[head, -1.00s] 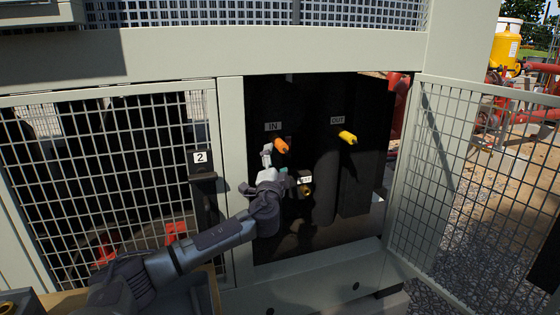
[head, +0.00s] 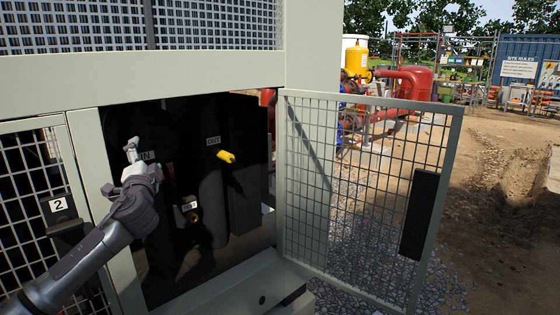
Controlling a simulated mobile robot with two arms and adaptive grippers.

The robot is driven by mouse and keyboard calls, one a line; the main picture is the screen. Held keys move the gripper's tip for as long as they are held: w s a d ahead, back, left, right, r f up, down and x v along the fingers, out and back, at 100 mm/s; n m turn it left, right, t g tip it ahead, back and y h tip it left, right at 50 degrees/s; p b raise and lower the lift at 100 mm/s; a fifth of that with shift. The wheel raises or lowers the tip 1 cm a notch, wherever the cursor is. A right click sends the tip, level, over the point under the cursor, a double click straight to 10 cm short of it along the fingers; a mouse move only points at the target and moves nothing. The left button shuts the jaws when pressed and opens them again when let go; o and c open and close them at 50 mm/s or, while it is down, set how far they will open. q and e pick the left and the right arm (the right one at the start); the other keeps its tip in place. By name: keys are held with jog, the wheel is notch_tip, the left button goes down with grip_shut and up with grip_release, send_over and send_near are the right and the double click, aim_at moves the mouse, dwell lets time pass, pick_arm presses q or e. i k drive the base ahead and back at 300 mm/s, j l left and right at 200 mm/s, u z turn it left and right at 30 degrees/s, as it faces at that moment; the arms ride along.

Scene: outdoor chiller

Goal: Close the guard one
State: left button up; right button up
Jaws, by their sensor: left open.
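The open guard (head: 345,190) is a pale mesh door in a grey-green frame. It stands swung outward to the right of the dark cabinet opening, with a black handle plate (head: 419,215) near its free edge. My left gripper (head: 132,152) is open at the left side of the opening, near the IN label (head: 148,156), well apart from the open guard. The guard marked 2 (head: 30,195) is shut on the left. My right gripper is not in view.
A yellow valve handle (head: 227,157) sticks out under the OUT label (head: 213,141). A lower fitting with a tag (head: 190,207) sits inside the opening. A sill (head: 225,285) runs below. Gravel and open dirt lie to the right, with red pipework behind.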

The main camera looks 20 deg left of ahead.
aim_at(429, 190)
jog(key=i+l, duration=0.1)
jog(key=l, duration=0.7)
jog(key=i+l, duration=0.15)
jog(key=l, duration=0.25)
